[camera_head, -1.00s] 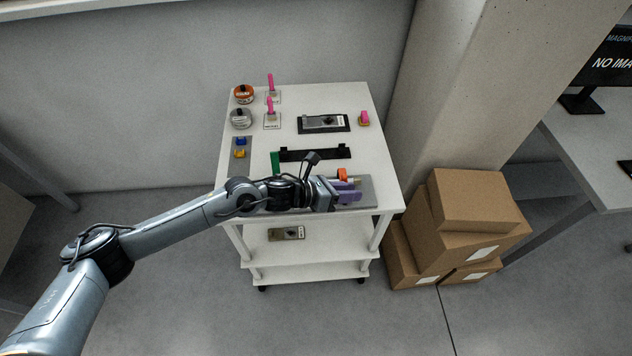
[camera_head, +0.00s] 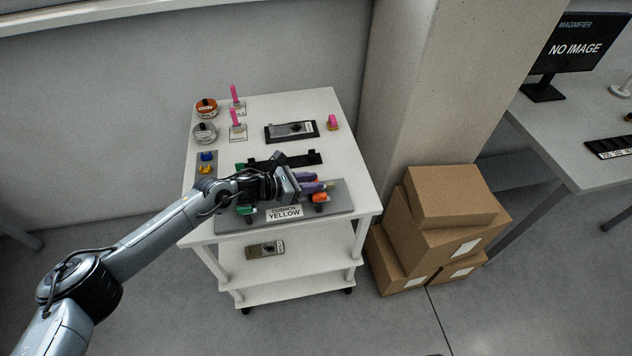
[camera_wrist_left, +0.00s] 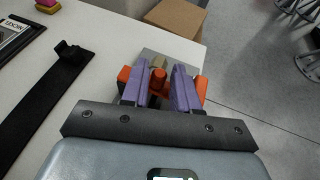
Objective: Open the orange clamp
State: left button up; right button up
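The orange clamp (camera_head: 320,197) is on the grey plate (camera_head: 345,196) at the cart's near edge. My left gripper (camera_head: 315,184), with purple fingers, is at the clamp and partly covers it. In the left wrist view the fingers (camera_wrist_left: 158,90) stand apart, with an upright orange part of the clamp between them. More orange (camera_wrist_left: 203,88) shows outside both fingers. I cannot tell whether the fingers touch the clamp. My right gripper is not in view.
A green clamp (camera_head: 246,209) and a label reading "CUSHION YELLOW" (camera_head: 284,212) are at the plate's left part. A black bar (camera_head: 300,160) lies behind. Round tins (camera_head: 205,132) and pink-handled items (camera_head: 237,120) stand farther back. Cardboard boxes (camera_head: 440,230) are right of the cart.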

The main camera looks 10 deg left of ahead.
pick_arm(q)
jog(key=shift+x, duration=0.95)
jog(key=shift+c, duration=0.3)
grip_shut()
